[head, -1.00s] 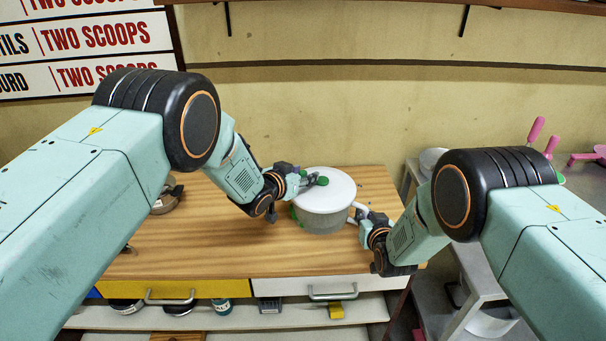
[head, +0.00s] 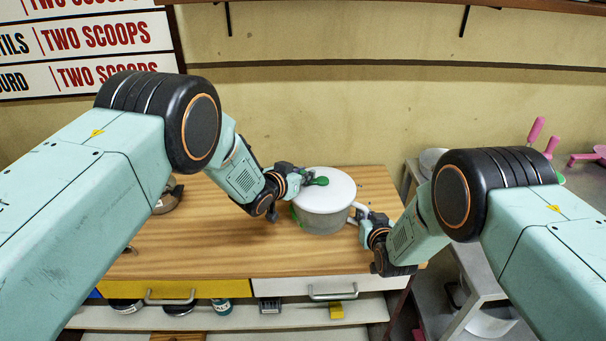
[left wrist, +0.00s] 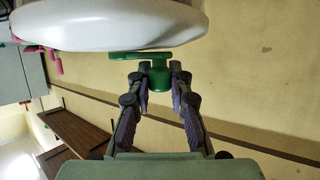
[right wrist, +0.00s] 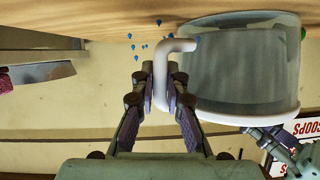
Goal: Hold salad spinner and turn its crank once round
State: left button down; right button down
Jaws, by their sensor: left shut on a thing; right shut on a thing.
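The salad spinner (head: 323,219) stands upright on the wooden counter, with a white lid (head: 335,186) and a translucent bowl, which also shows in the right wrist view (right wrist: 235,65). Its green crank (head: 317,181) lies at the lid's left side. My left gripper (head: 304,178) is shut on the crank's green knob; the left wrist view shows the knob (left wrist: 159,74) between the fingertips. My right gripper (head: 361,215) is shut on the white side handle (right wrist: 182,45) at the bowl's right. The fingers partly hide the handle in the head view.
A brown bowl (head: 168,198) sits at the counter's left, partly behind my left arm. A grey side table (head: 478,265) stands at the right. The wall is close behind.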

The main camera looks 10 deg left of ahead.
pick_arm(q)
jog(key=shift+w+h, duration=0.15)
jog(key=shift+h, duration=0.15)
jog(key=shift+w+d+r+m+g+h, duration=0.1)
jog(key=shift+w+m+g+h, duration=0.45)
jog(key=shift+m+h, duration=0.35)
jog(key=shift+w+r+m+g+h, duration=0.1)
jog(key=shift+w+m+g+h, duration=0.2)
jog(key=shift+m+g+h, duration=0.6)
jog(key=shift+w+f+m+h, duration=0.1)
jog(key=shift+m+h, duration=0.2)
jog(key=shift+m, duration=0.3)
jog(key=c, duration=1.2)
grip_release()
jog(key=shift+f, duration=0.1)
jog(key=shift+a, duration=0.2)
jog(key=v, duration=1.2)
